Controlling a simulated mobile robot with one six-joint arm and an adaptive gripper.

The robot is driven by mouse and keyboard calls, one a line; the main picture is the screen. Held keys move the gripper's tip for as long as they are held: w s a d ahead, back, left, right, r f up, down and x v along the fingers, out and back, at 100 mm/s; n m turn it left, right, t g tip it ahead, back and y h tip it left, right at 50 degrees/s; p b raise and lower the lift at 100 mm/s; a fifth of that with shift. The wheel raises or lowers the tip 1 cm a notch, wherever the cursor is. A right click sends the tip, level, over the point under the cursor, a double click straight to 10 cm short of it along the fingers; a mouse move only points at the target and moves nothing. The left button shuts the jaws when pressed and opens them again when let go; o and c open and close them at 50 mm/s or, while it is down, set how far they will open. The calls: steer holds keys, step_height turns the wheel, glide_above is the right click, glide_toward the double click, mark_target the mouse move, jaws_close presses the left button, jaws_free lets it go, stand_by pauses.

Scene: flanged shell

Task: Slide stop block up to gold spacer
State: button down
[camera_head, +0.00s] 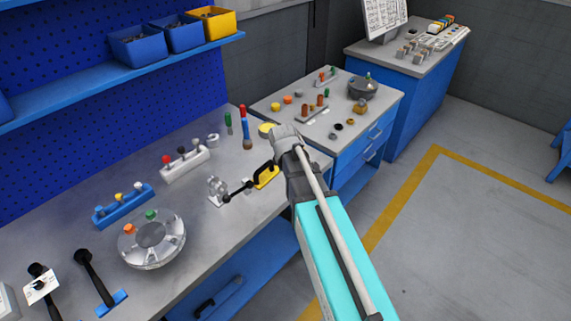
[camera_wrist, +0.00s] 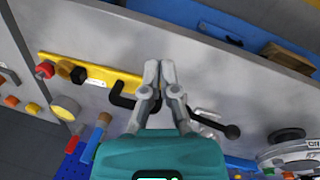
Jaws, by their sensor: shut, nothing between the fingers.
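My gripper (camera_wrist: 159,68) is shut and empty, its two fingertips together in the wrist view. The tips are beside a yellow bar (camera_wrist: 100,71) with a bent black handle (camera_wrist: 122,95), at the bar's right end; I cannot tell whether they touch. The yellow bar also shows in the head view (camera_head: 267,176), near the bench's front edge, partly beside my arm. I cannot tell surely which part is the stop block or the gold spacer. A brass-coloured part (camera_head: 360,106) stands on the far bench.
A clamp (camera_head: 216,190) with a black ball-ended lever (camera_head: 237,190) is just left of the yellow bar; the ball shows in the wrist view (camera_wrist: 232,131). A round flanged shell (camera_head: 152,240) stands further left. Upright red and green-topped tools (camera_head: 244,128) stand behind.

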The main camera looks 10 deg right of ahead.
steer(key=s+m+g+y, duration=0.1)
steer(key=s+m, duration=0.9)
steer(key=s, duration=0.2)
steer(key=shift+s+a+m, duration=0.2)
steer(key=shift+s+m, duration=0.1)
steer(key=shift+m, duration=0.1)
steer(key=shift+f, duration=0.15)
